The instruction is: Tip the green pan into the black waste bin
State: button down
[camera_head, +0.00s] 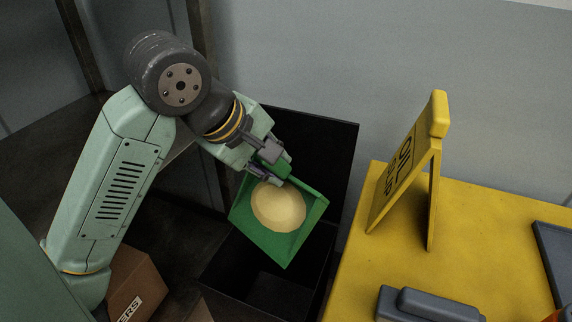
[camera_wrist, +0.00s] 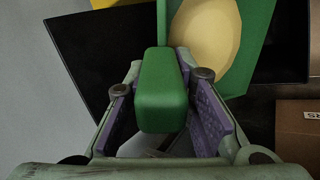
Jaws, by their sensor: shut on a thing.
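The green pan (camera_head: 284,247) is a square-sided dustpan with a round, pale tan heap (camera_head: 278,207) in it. The pan is tilted, its near edge lower in the head view. My gripper (camera_head: 272,164) is shut on the pan's green handle, which shows between the purple finger pads (camera_wrist: 166,100) in the wrist view. The black waste bin (camera_head: 262,289) stands open below and behind the pan, with a raised black panel (camera_head: 328,150) at its back. The pan hangs over the bin's opening and hides part of it. The heap still lies in the pan.
A yellow table (camera_head: 480,240) stands at the right, close to the bin. It holds a yellow folding sign (camera_head: 408,175), a grey-blue object (camera_head: 425,305) and a dark tray (camera_head: 556,255). A cardboard box (camera_head: 137,280) is on the floor at the left of the bin.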

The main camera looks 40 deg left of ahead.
jog(key=shift+s+a+f+t+b, duration=0.15)
jog(key=shift+s+f+t+b, duration=0.8)
jog(key=shift+s+t, duration=0.25)
jog(key=b, duration=0.2)
jog(key=shift+s+f+t+b, duration=0.25)
jog(key=shift+f+t+b, duration=0.05)
jog(key=shift+f, duration=0.1)
jog(key=s+f+b, duration=0.1)
jog(key=b, duration=0.1)
jog(key=s+f+t+b, duration=0.1)
jog(key=b, duration=0.2)
jog(key=s+f+t+h+b, duration=0.1)
jog(key=b, duration=0.2)
jog(key=shift+a+f, duration=0.1)
jog(key=shift+a, duration=0.2)
jog(key=s+t+b, duration=0.1)
jog(key=b, duration=0.2)
jog(key=shift+s+f+t, duration=0.15)
jog(key=shift+f+t, duration=0.15)
jog(key=shift+f, duration=0.1)
notch_tip(320, 180, up, 5)
jog(key=g+y+p, duration=0.1)
jog(key=g+p, duration=0.6)
jog(key=p, duration=0.1)
jog(key=g+y+p, duration=0.1)
jog(key=g+p, duration=0.5)
jog(key=p, duration=0.3)
jog(key=shift+g, duration=0.4)
